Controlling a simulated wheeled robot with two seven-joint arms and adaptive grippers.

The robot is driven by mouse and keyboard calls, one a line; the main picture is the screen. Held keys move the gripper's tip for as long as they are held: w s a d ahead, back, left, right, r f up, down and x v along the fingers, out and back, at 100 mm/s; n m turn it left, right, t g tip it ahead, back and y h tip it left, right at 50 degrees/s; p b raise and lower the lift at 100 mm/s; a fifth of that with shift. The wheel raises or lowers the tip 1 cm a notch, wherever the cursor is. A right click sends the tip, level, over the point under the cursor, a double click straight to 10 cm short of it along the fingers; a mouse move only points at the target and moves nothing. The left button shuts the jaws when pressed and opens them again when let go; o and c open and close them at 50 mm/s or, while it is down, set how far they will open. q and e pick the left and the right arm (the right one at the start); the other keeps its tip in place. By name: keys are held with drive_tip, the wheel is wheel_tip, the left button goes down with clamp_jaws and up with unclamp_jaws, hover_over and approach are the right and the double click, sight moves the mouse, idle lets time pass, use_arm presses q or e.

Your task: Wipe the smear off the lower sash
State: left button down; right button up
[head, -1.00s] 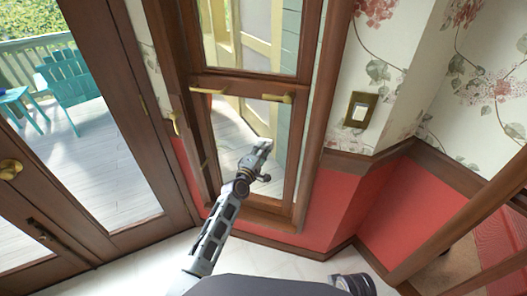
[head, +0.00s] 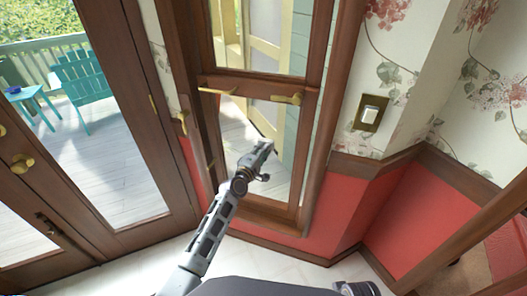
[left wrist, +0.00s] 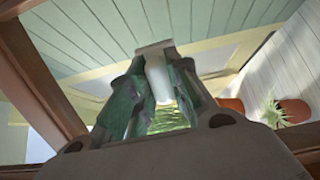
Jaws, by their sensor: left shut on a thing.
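The lower sash (head: 247,87) is the brown wooden frame with clear glass below the middle rail of the tall window in the head view. Two brass pieces sit on that rail. I cannot tell whether the white thing touches the glass. I cannot make out the smear in either view. My right gripper is not in view.
A glazed brown door (head: 157,130) with brass handles stands left of the window. A light switch (head: 369,112) and floral wallpaper are to the right, above red panelling (head: 340,212). Outside are a teal chair (head: 85,85) and a small table. White floor lies in front.

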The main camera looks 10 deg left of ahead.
use_arm(q)
drive_tip(key=shift+w+a+b, duration=0.2)
drive_tip(key=shift+a+b, duration=0.1)
drive_tip(key=shift+a, duration=0.65)
drive_tip(key=shift+w+a+b, duration=0.2)
drive_tip(key=shift+a+b, duration=0.05)
drive_tip(key=shift+a, duration=0.65)
drive_tip(key=shift+w+a+b, duration=0.2)
drive_tip(key=shift+a+b, duration=0.5)
drive_tip(key=shift+a, duration=0.9)
drive_tip(key=shift+w+a+b, duration=0.2)
drive_tip(key=shift+a+b, duration=0.2)
drive_tip(key=shift+a, duration=0.25)
drive_tip(key=shift+w+a+b, duration=0.15)
drive_tip(key=shift+a+b, duration=0.2)
drive_tip(key=shift+a, duration=0.65)
drive_tip(key=shift+w, duration=0.1)
